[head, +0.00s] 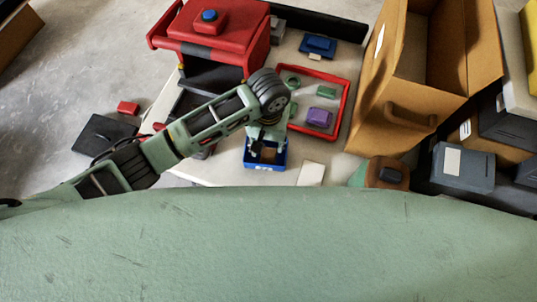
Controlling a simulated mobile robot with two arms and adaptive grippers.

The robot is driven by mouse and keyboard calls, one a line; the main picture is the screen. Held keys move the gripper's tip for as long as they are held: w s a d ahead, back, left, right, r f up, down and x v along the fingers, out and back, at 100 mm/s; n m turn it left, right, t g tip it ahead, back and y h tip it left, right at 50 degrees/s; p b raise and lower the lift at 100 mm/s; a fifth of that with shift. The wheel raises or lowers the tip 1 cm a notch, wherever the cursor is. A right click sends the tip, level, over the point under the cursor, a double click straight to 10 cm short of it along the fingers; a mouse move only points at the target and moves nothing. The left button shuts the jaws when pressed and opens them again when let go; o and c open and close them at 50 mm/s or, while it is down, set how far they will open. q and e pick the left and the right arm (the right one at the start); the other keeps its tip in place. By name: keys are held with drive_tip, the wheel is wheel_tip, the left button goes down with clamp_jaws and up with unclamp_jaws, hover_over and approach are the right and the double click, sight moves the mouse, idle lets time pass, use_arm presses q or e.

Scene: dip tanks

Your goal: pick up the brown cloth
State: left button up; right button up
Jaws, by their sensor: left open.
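A small blue bin (265,167) with white marks on its front stands on the pale table top. A brown patch (268,153) shows inside it, partly hidden by my gripper; it looks like the brown cloth, but it is too small to be sure. My left gripper (268,151) points down over the bin, with its fingers open on either side of the brown patch. I cannot tell whether the fingers touch it. My right gripper is not in view.
A red machine (223,32) with a blue button stands behind my left arm. A red-rimmed tray (345,104) with green and purple pieces lies to the right of the bin. A tall orange-brown cabinet (385,90) and grey boxes (462,170) stand further right.

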sight(269, 154)
use_arm(q)
wheel_tip(269, 154, down, 6)
drive_tip(key=shift+s+f+p, duration=0.1)
drive_tip(key=shift+s+p, duration=0.05)
drive_tip(key=shift+p, duration=0.4)
drive_tip(key=shift+c, duration=0.5)
drive_tip(key=c, duration=0.6)
drive_tip(key=shift+c, duration=0.2)
